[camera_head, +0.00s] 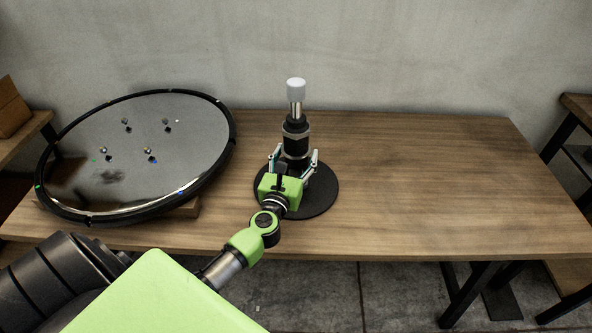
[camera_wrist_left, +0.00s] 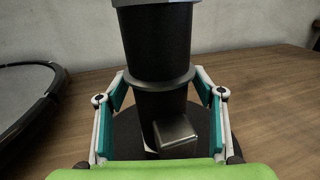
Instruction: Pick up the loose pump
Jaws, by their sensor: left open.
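The pump (camera_head: 296,128) stands upright on the wooden table, with a black body, a metal collar and a pale grey cap on top. A round black disc (camera_head: 322,195) lies flat around its foot. My left gripper (camera_head: 294,162) is open at the lower part of the pump, with one finger on each side. In the left wrist view the pump's black body (camera_wrist_left: 158,50) fills the middle, between the teal-padded fingers of the gripper (camera_wrist_left: 160,95). A gap shows between each finger and the body. A small metal block (camera_wrist_left: 175,133) juts out low on the pump's near side. My right gripper is out of view.
A large round black-rimmed disc (camera_head: 190,125) with small fittings on it lies tilted on the left of the table. The table's right side (camera_head: 430,170) is clear. A wall (camera_head: 400,50) stands behind the table. A cardboard box (camera_head: 12,108) sits at the far left.

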